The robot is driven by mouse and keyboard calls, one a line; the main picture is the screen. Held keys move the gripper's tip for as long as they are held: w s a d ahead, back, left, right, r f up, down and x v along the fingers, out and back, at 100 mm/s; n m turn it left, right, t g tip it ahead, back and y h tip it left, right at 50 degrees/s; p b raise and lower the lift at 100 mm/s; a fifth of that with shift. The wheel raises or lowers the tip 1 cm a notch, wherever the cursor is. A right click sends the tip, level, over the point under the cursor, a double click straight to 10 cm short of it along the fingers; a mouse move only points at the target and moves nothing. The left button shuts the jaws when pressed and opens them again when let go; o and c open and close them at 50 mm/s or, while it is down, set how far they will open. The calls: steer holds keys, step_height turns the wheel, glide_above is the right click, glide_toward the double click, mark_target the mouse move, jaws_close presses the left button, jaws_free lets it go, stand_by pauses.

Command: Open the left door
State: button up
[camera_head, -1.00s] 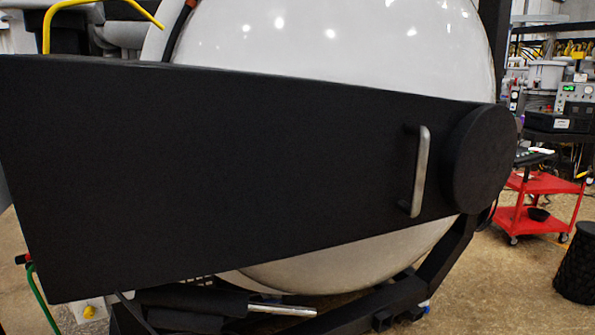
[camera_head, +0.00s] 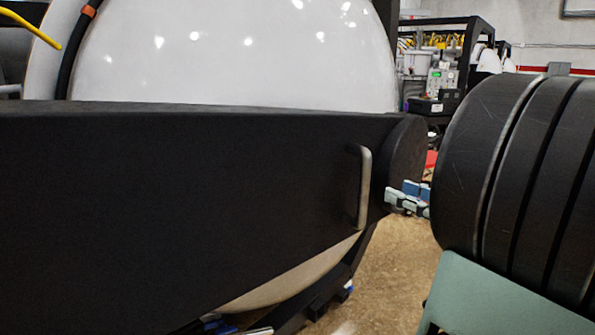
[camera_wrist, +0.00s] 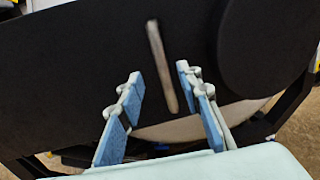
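A wide black door panel (camera_head: 180,210) fills the lower left of the head view, with a silver bar handle (camera_head: 360,190) near its right end. The panel (camera_wrist: 70,70) and upright, slightly tilted handle (camera_wrist: 160,62) also show in the wrist view. My gripper (camera_head: 393,198) is right of the handle in the head view, partly hidden by a large black part in front. In the wrist view, my gripper (camera_wrist: 159,76) has its blue-padded fingers spread and empty. The handle lies between the fingers in the picture, but they appear short of it and do not grasp it.
A rounded black end piece (camera_head: 405,150) is right of the handle, close to my fingers. The white rounded vessel (camera_head: 230,50) stands behind the panel. An equipment rack (camera_head: 445,65) is farther back. Open floor (camera_head: 395,285) shows below and right of the panel.

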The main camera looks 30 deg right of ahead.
mark_target(369, 179)
steer(key=w, duration=0.3)
steer(key=w+a, duration=0.1)
steer(key=w, duration=0.3)
steer(key=w+a, duration=0.1)
steer(key=w, duration=0.2)
steer(key=shift+w, duration=0.15)
jaws_close()
